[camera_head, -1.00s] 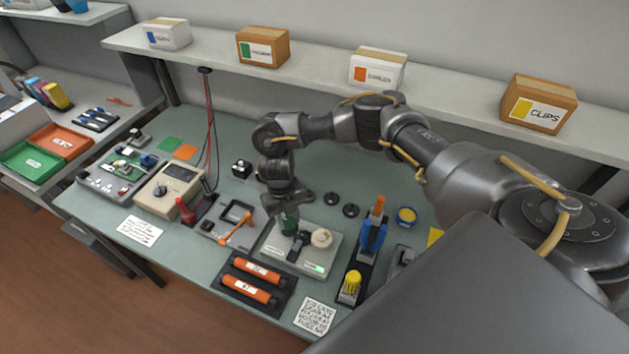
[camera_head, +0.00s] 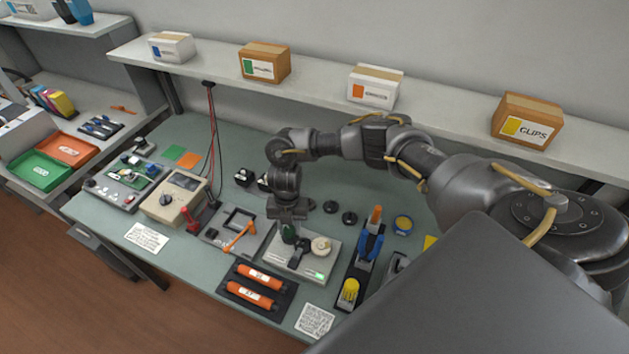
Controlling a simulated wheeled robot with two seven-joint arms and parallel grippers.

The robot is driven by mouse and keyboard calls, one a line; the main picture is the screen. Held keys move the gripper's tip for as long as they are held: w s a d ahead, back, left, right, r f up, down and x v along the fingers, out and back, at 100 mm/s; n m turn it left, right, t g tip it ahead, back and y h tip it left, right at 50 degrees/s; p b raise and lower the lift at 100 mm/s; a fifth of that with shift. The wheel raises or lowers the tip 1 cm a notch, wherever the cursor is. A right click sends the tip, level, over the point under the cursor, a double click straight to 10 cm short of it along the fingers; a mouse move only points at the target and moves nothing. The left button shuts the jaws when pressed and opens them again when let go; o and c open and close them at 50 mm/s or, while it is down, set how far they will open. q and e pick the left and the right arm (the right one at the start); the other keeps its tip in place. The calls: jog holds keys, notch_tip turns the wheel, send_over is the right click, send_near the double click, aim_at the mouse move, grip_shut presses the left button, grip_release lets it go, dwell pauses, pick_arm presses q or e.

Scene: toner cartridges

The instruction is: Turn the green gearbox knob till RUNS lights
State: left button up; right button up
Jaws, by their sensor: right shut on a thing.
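The green gearbox knob (camera_head: 289,233) stands at the left of a light grey gearbox plate (camera_head: 297,266) on the bench. My right gripper (camera_head: 289,224) points down from above and is shut on the green knob, hiding its top. A cream round knob (camera_head: 320,246) sits to the right on the same plate, with a dark lever-like part (camera_head: 300,252) between them. A small lit green label (camera_head: 318,275) shows at the plate's front right corner; its text is too small to read. My left gripper is not in view.
Orange cylinders (camera_head: 250,291) lie in a dark tray in front of the plate. A meter (camera_head: 174,195) stands to the left. Black discs (camera_head: 349,217) lie behind.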

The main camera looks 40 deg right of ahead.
jog(key=shift+r+m+p, duration=0.1)
jog(key=shift+m+p, duration=0.55)
jog(key=shift+m, duration=0.05)
jog(key=shift+s+m, duration=0.1)
jog(key=shift+m, duration=0.6)
jog(key=shift+f+m+t, duration=0.2)
jog(key=shift+m+t, duration=0.1)
jog(key=shift+m, duration=0.6)
jog(key=shift+r+m+y, duration=0.1)
jog(key=shift+m+y, duration=0.2)
jog(key=shift+m, duration=0.9)
jog(key=o, duration=0.8)
